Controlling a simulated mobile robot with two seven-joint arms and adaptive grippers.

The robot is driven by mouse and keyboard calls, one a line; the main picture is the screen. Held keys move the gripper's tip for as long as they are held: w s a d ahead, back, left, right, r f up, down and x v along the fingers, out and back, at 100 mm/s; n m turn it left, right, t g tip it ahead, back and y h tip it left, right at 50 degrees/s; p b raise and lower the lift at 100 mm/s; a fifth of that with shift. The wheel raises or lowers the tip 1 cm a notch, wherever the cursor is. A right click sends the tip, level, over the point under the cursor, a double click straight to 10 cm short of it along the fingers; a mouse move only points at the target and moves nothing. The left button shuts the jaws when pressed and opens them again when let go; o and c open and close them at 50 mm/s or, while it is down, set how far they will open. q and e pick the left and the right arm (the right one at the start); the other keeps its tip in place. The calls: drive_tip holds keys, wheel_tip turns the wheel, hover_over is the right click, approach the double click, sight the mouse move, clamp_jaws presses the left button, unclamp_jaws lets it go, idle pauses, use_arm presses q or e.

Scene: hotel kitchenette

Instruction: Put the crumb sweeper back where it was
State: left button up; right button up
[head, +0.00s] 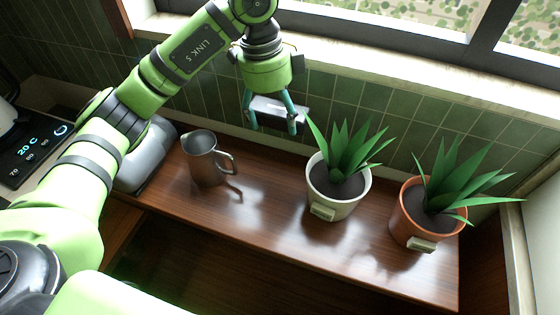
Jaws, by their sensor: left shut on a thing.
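My left gripper (273,120) hangs in the upper middle of the head view, fingers pointing down, above the back part of the wooden counter. It is shut on a small grey and white block-shaped thing, the crumb sweeper (268,107), held between its two teal fingers. The sweeper is in the air in front of the green tiled wall, apart from the counter. The fingers cover parts of it. My right gripper is not in view.
A metal pitcher (203,160) stands on the wooden counter (255,215). A plant in a white pot (333,198) and one in a terracotta pot (405,222) stand at the right. A grey rounded appliance (148,158) is at the left. Bare counter lies between pitcher and white pot.

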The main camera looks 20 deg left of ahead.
use_arm(q)
drive_tip(key=f, duration=1.1)
drive_tip(key=shift+s+f, duration=0.2)
drive_tip(key=shift+f, duration=0.65)
wheel_tip(320, 180, down, 3)
drive_tip(key=shift+f+p, duration=0.1)
drive_tip(key=shift+p, duration=0.5)
drive_tip(key=shift+f, duration=0.15)
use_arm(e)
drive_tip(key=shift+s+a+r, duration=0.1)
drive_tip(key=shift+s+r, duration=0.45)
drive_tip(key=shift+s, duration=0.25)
use_arm(q)
drive_tip(key=shift+f, duration=0.1)
drive_tip(key=o, duration=1.1)
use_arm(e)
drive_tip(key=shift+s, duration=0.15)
